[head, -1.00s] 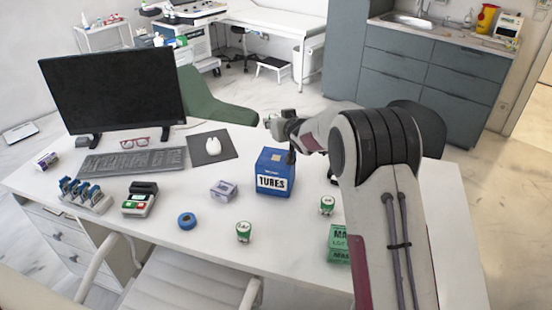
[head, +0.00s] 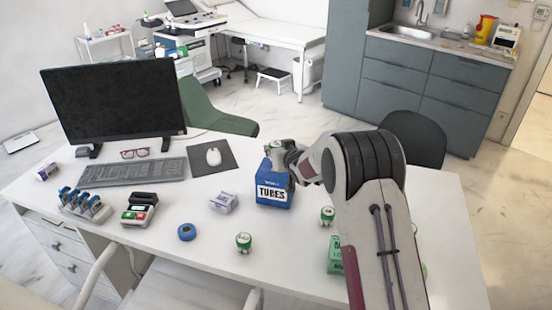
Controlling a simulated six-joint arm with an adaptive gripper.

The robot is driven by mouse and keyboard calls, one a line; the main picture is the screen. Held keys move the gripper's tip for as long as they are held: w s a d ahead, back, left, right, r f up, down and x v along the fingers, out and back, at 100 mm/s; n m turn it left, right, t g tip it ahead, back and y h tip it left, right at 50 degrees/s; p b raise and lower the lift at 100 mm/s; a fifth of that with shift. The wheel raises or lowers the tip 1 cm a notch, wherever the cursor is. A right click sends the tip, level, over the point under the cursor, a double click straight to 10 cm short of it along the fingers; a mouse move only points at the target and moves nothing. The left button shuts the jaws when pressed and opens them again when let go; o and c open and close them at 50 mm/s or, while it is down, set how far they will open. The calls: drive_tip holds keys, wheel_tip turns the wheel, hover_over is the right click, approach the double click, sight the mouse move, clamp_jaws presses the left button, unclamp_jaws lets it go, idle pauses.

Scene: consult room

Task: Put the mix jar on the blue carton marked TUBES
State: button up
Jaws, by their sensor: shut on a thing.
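The blue carton marked TUBES (head: 272,194) stands upright on the white desk, its label facing me. My gripper (head: 287,168) is right at the upper right part of the carton, low over its top. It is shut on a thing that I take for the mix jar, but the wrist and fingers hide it. I cannot tell whether the held thing touches the carton. Two white jars with green markings stand on the desk, one in front of the carton (head: 244,243) and one to its right (head: 327,215); their labels are too small to read.
A green box (head: 335,255) is partly behind my arm. A mouse pad (head: 213,160), keyboard (head: 132,172) and monitor (head: 112,105) are farther left.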

drive_tip(key=shift+f, duration=1.85)
drive_tip(key=shift+f, duration=0.15)
drive_tip(key=o, duration=1.1)
drive_tip(key=shift+r, duration=0.2)
drive_tip(key=v, duration=1.2)
drive_tip(key=shift+f, duration=0.1)
drive_tip(key=shift+s, duration=0.1)
